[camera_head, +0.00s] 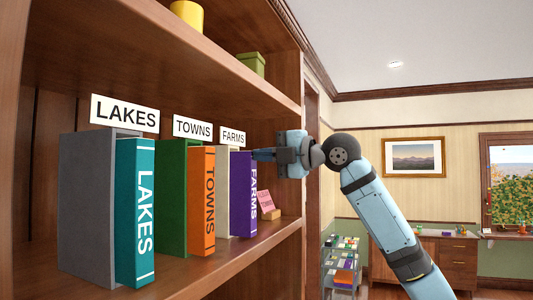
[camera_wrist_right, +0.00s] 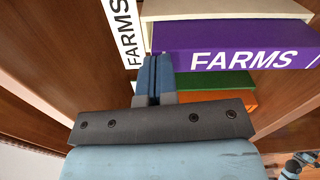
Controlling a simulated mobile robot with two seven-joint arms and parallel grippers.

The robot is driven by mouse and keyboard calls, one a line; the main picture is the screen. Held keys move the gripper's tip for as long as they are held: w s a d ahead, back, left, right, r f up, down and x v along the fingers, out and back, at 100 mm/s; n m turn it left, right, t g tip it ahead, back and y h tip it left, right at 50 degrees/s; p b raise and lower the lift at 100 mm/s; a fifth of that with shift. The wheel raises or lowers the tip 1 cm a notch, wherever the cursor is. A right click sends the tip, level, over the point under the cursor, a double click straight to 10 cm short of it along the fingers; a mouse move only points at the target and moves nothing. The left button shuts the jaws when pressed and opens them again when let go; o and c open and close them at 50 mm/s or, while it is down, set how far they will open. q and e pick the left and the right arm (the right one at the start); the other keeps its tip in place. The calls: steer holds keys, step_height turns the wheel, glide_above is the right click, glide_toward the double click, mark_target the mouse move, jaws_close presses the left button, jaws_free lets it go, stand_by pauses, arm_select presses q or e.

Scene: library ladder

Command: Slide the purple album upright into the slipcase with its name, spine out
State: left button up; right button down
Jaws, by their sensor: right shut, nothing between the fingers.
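The purple album (camera_head: 243,195), lettered FARMS, stands upright on the shelf with its spine facing out. It is at the cream slipcase (camera_head: 222,190) under the FARMS sign (camera_head: 232,136), and its spine sticks out past the slipcase front. In the right wrist view the purple album (camera_wrist_right: 235,42) lies alongside the cream slipcase (camera_wrist_right: 225,10). My right gripper (camera_head: 258,154) is shut and empty, at the upper part of the purple spine. The right wrist view shows its fingers (camera_wrist_right: 153,75) together beside the spine's end; contact is unclear. My left gripper is not in view.
The teal LAKES album (camera_head: 135,210) stands at a grey slipcase (camera_head: 85,205). The orange TOWNS album (camera_head: 202,200) stands at a green slipcase (camera_head: 172,190). A pink item (camera_head: 266,201) is on the shelf to the right. A shelf board (camera_head: 200,50) runs above.

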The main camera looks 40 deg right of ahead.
steer(key=shift+w+a+p, duration=0.3)
steer(key=shift+w, duration=0.2)
stand_by(0.5)
steer(key=b+v, duration=0.6)
steer(key=v, duration=1)
steer(key=shift+s+d, duration=0.2)
steer(key=shift+s, duration=0.1)
